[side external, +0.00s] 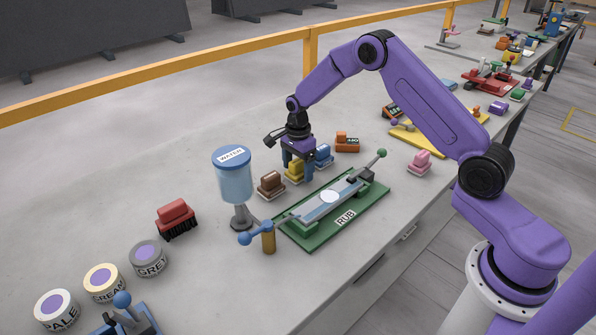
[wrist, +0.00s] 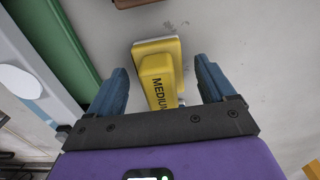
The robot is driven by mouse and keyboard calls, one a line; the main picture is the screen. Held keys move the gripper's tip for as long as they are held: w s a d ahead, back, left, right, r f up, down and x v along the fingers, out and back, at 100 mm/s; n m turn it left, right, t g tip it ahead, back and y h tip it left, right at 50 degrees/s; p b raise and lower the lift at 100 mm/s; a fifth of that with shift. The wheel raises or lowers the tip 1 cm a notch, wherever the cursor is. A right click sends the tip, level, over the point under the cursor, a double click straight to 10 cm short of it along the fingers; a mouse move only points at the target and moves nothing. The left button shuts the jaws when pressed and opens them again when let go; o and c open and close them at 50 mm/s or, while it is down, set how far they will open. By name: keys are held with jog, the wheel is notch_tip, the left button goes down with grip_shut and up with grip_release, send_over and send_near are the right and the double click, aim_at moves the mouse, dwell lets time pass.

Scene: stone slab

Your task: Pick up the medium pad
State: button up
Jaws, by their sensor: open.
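The medium pad is a yellow block with a raised yellow grip, and the word MEDIUM shows on it in the wrist view (wrist: 156,65). In the side view the yellow pad (side external: 294,171) stands on the slab between a brown pad (side external: 271,184) and a blue pad (side external: 323,156). My gripper (side external: 298,168) is above and around the yellow pad. In the wrist view my gripper's blue fingers (wrist: 161,82) are apart, one on each side of the pad, with gaps on both sides. The pad's near end is hidden by the gripper body.
A green base marked RUB (side external: 310,242) with a clamped metal bar lies just in front of the pads. A water dispenser (side external: 233,180) stands to the left. An orange block (side external: 347,143) is behind right. A red brush (side external: 175,218) and several labelled tubs (side external: 104,283) are further left.

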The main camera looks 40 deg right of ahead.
aim_at(299, 161)
jog(key=shift+f, duration=0.15)
jog(key=c, duration=1.2)
jog(key=shift+r, duration=0.35)
jog(key=r, duration=0.3)
jog(key=shift+s, duration=0.2)
jog(key=s+r, duration=0.9)
jog(key=s, duration=0.4)
jog(key=shift+s+a+r, duration=0.15)
jog(key=shift+s+a, duration=0.1)
jog(key=shift+s, duration=0.05)
